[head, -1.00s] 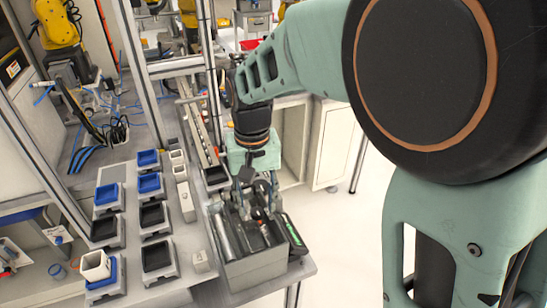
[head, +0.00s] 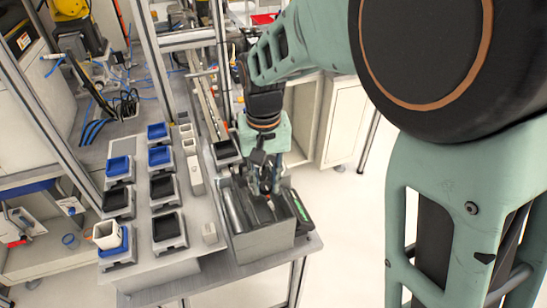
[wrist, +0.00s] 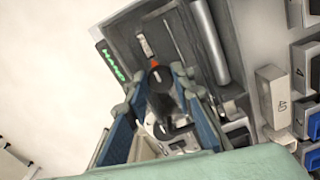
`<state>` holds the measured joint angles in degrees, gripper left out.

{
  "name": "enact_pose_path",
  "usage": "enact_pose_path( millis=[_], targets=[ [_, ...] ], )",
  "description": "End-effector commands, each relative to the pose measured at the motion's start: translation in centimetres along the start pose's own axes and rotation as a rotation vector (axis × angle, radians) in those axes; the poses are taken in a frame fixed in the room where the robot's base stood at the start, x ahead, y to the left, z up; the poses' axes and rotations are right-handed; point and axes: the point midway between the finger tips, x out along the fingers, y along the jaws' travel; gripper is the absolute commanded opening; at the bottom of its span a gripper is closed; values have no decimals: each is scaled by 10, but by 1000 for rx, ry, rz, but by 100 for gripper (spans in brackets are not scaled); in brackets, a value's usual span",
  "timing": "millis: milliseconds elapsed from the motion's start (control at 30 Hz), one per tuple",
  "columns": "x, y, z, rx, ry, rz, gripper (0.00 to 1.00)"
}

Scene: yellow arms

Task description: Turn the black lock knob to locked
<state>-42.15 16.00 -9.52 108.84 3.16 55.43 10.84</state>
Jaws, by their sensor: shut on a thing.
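In the wrist view, a black round-ended thing (wrist: 160,78) sits between my fingertips, with a small orange-red patch beside it. I cannot tell for sure that it is the lock knob, and no locked or unlocked marking is readable. My gripper (wrist: 158,82) is shut on this thing, one finger on each side. In the head view, my gripper (head: 266,188) reaches down into the grey box (head: 262,243) at the end of the bench, and the fingers hide most of what they hold.
A silver cylinder (wrist: 208,42) lies in the box near the fingers. A green-lettered black panel (wrist: 113,64) runs along one box side. Blue bins (head: 119,166) and black bins (head: 167,227) stand on the bench to the left. Open floor lies to the right.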

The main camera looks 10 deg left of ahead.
Motion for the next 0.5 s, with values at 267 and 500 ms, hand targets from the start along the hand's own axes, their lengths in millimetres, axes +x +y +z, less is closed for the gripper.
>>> enact_pose_path(
  millis=[267,500],
  targets=[
    [0,1,0,-69,1,-1,0],
    [0,1,-1,-240,2,-1,0]
  ],
)
